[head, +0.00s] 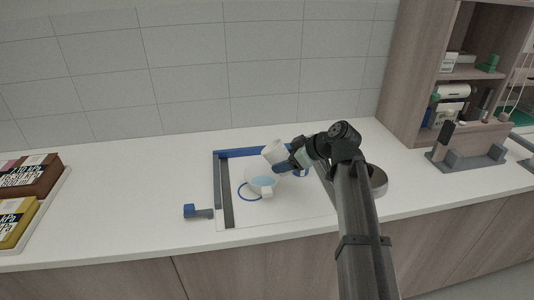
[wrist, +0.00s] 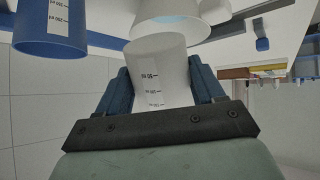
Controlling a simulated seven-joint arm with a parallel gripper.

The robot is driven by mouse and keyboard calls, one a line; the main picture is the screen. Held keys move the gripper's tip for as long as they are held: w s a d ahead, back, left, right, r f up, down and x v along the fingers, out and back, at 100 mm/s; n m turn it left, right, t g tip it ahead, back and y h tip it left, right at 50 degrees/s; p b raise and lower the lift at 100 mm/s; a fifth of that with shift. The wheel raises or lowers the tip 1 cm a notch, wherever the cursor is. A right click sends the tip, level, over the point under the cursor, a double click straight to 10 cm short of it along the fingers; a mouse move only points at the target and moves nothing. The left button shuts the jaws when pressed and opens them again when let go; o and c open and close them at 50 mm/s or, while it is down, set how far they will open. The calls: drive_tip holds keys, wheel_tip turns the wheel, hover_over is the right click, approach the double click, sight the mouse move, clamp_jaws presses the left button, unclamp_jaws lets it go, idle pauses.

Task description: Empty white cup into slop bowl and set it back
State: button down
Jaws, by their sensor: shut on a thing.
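My gripper (head: 288,163) is shut on the white cup (head: 273,152), which also shows between the fingers in the wrist view (wrist: 157,72) with dark graduation marks. It is held tilted, up off the counter, close to a white bowl (head: 262,183) that I take for the slop bowl. The bowl holds pale blue contents and shows in part at the top of the wrist view (wrist: 168,27). I cannot see inside the cup or tell whether anything is flowing from it.
A blue cup with marks (wrist: 48,32) stands near the bowl. A blue-and-grey frame (head: 227,195) edges the work area. A small blue-and-grey block (head: 197,212) lies at left. Boxes (head: 28,185) are at far left; a grey stand (head: 468,158) is at right.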

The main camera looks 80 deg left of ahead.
drive_tip(key=shift+g+y, duration=0.3)
drive_tip(key=shift+f, duration=0.1)
drive_tip(key=shift+s+f+g+y, duration=0.2)
drive_tip(key=shift+f+g+y, duration=0.1)
drive_tip(key=shift+g, duration=0.3)
drive_tip(key=shift+s+a+f+m+g+y, duration=0.25)
drive_tip(key=shift+g+y, duration=0.3)
drive_tip(key=shift+g, duration=0.2)
drive_tip(key=shift+s+a+f+m+g+y, duration=0.2)
drive_tip(key=shift+g+y, duration=0.35)
drive_tip(key=shift+g, duration=0.2)
drive_tip(key=shift+s+f+g+y, duration=0.2)
drive_tip(key=shift+g+y, duration=0.1)
drive_tip(key=shift+r, duration=0.1)
